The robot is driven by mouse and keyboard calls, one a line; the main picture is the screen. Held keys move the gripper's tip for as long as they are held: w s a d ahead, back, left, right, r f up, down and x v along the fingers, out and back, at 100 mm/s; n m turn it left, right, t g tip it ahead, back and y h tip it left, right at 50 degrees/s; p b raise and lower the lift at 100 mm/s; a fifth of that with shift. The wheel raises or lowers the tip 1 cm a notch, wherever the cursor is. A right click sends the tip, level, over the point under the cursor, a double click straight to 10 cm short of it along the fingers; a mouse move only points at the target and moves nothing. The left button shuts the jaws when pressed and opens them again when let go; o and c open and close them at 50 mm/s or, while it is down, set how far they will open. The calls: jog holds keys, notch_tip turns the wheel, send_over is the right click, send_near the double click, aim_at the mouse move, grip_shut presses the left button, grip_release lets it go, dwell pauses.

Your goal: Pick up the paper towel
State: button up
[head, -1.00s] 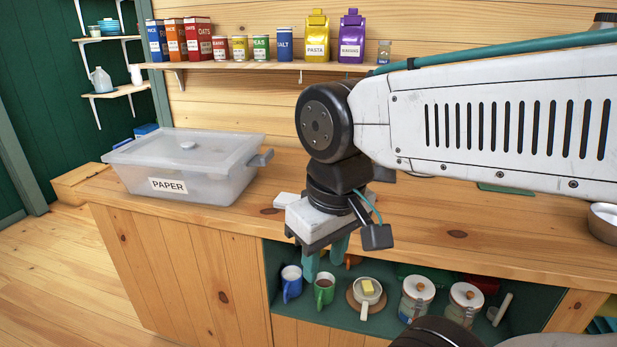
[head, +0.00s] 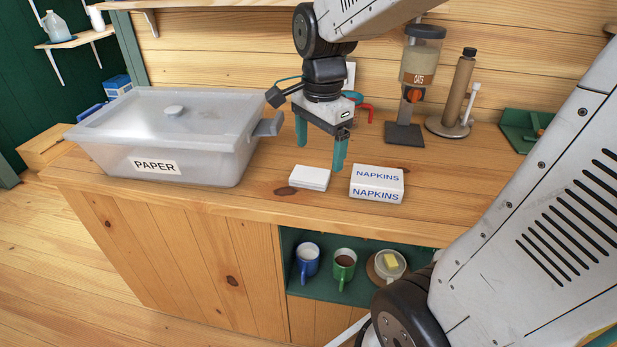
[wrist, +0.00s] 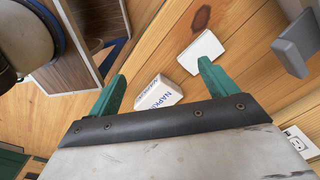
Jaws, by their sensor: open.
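No roll of paper towel is visible. A small flat white stack (head: 310,178), perhaps folded paper, lies on the wooden counter and also shows in the wrist view (wrist: 201,51). Right of it in the head view is a white pack labelled NAPKINS (head: 376,184), seen in the wrist view (wrist: 157,94) too. A translucent lidded bin labelled PAPER (head: 210,168) stands on the left; its contents are not clear. My gripper (head: 321,150) is open and empty, green fingers pointing down, above and behind the white stack. Its fingers also show in the wrist view (wrist: 162,76).
A green tray (head: 525,130) lies at the right. Mugs (head: 345,265) stand on the open shelf below the counter. The counter front right of the pack looks clear.

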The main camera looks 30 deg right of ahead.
aim_at(316, 175)
jog(key=w+d+f+m, duration=0.1)
jog(key=w+f+m, duration=0.1)
jog(key=m, duration=0.1)
jog(key=w+d+f+m, duration=0.2)
jog(key=w+m, duration=0.1)
jog(key=w+d+f+m, duration=0.2)
jog(key=w+m, duration=0.1)
jog(key=m, duration=0.1)
jog(key=shift+w+d+g, duration=0.1)
jog(key=shift+d+g, duration=0.05)
jog(key=shift+g, duration=0.15)
jog(key=shift+w+d+f+m, duration=0.15)
jog(key=shift+f+m, duration=0.1)
jog(key=shift+m, duration=0.15)
notch_tip(316, 175, down, 8)
jog(key=shift+w+r, duration=0.1)
jog(key=shift+w, duration=0.05)
jog(key=c, duration=1.1)
